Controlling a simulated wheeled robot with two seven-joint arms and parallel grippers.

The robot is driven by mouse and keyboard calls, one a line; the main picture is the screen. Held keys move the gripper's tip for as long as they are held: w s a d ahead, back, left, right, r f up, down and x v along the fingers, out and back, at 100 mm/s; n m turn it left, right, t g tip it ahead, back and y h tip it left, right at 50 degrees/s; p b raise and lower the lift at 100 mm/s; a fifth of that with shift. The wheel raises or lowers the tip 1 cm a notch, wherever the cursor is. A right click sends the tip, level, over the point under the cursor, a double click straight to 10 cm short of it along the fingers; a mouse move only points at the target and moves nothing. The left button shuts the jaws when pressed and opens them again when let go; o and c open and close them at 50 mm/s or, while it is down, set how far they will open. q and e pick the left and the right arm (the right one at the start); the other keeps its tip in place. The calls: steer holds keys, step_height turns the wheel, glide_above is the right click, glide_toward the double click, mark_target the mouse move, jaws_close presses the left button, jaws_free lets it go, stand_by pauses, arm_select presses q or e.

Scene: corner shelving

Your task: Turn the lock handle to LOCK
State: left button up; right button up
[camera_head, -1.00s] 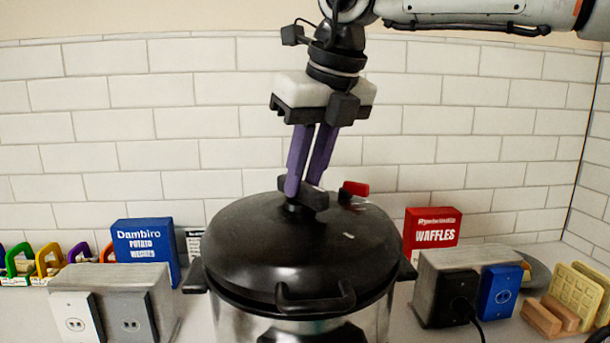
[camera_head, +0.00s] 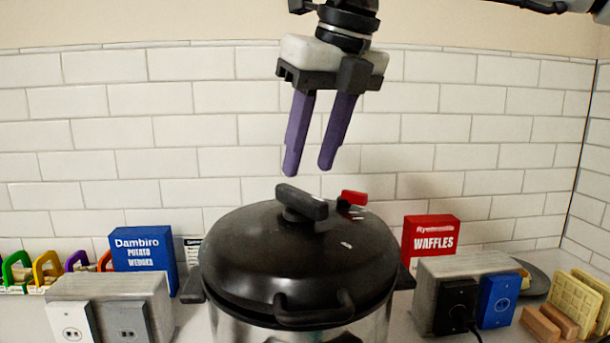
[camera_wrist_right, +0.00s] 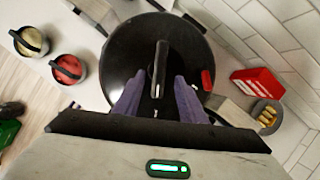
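A steel pot with a black lid (camera_head: 255,255) stands on the counter. The black lock handle (camera_head: 301,203) sits on top of the lid, running from upper left to lower right in the head view. In the right wrist view the handle (camera_wrist_right: 159,70) lies ahead of the fingers. A small red piece (camera_head: 353,198) is at the lid's back right. My right gripper (camera_head: 309,170) is open and empty above the handle, its purple fingers apart and clear of it. It also shows in the right wrist view (camera_wrist_right: 156,92). My left gripper is not seen.
A blue potato wedges box (camera_head: 144,262) and grey outlet block (camera_head: 110,290) stand left of the pot. A red waffles box (camera_head: 430,240) and another outlet block (camera_head: 470,268) stand right. A tiled wall (camera_head: 120,130) is behind. Space above the lid is free.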

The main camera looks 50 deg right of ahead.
steer(key=v, duration=0.5)
steer(key=shift+w, duration=0.1)
stand_by(0.4)
